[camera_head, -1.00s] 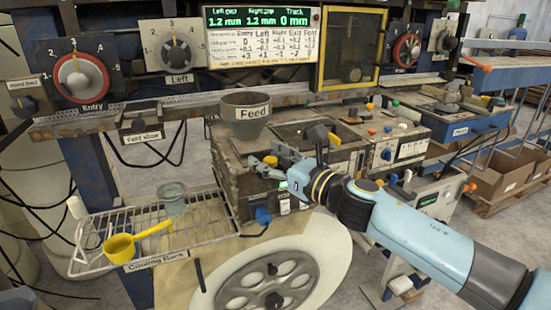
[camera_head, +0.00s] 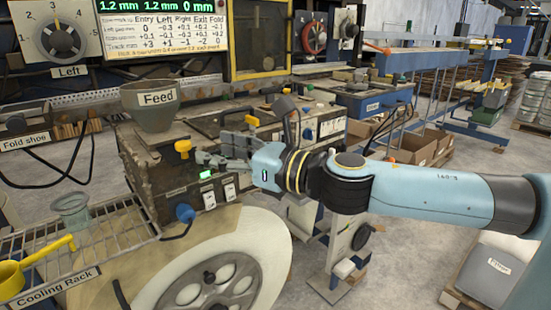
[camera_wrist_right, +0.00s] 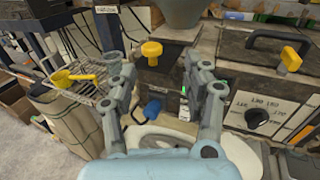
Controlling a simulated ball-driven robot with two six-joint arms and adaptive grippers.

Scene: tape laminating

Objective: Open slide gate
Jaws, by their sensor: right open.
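A yellow knob (camera_head: 182,147) sticks out of the front of the machine box, just below the grey Feed hopper (camera_head: 157,105); I take it to be the slide gate's handle. In the right wrist view the yellow knob (camera_wrist_right: 152,50) appears between and beyond my fingers. My right gripper (camera_head: 203,158) is open and empty, just right of the knob in the head view and apart from it. In the right wrist view the right gripper (camera_wrist_right: 151,66) has its fingers spread wide. My left gripper is not in view.
A blue knob (camera_head: 184,213) juts out lower on the box, above a large pale wheel (camera_head: 215,275). The cooling rack (camera_head: 100,240) holds a yellow scoop (camera_head: 12,275) at left. A black handle (camera_wrist_right: 278,38) and another yellow knob (camera_wrist_right: 290,60) lie to the right.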

